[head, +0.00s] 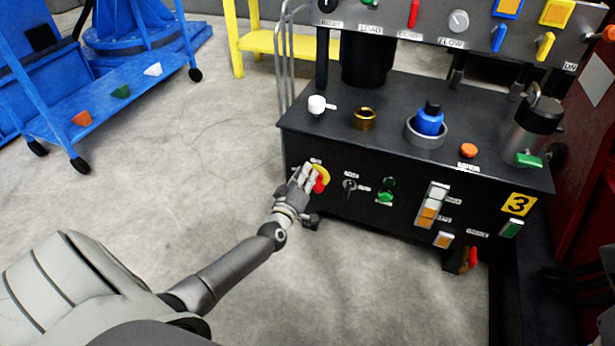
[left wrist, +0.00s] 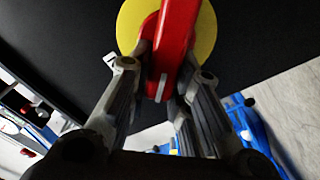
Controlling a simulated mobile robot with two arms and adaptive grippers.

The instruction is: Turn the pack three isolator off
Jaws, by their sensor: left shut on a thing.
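The isolator is a red handle (head: 319,186) on a yellow disc (head: 323,172), at the left of the front face of the black pack (head: 400,212) marked 3. My left gripper (head: 309,180) is at the handle, with its fingers closed on either side of it. In the left wrist view the red handle (left wrist: 174,45) stands between the fingertips of the left gripper (left wrist: 165,78), in front of the yellow disc (left wrist: 130,27). My right gripper is not in view.
A key switch (head: 349,187), green buttons (head: 386,191) and orange-and-white rockers (head: 432,205) sit right of the isolator. A white valve (head: 318,104), brass fitting (head: 365,119) and blue cap (head: 430,121) stand on top. A blue cart (head: 110,103) stands left; the floor between is clear.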

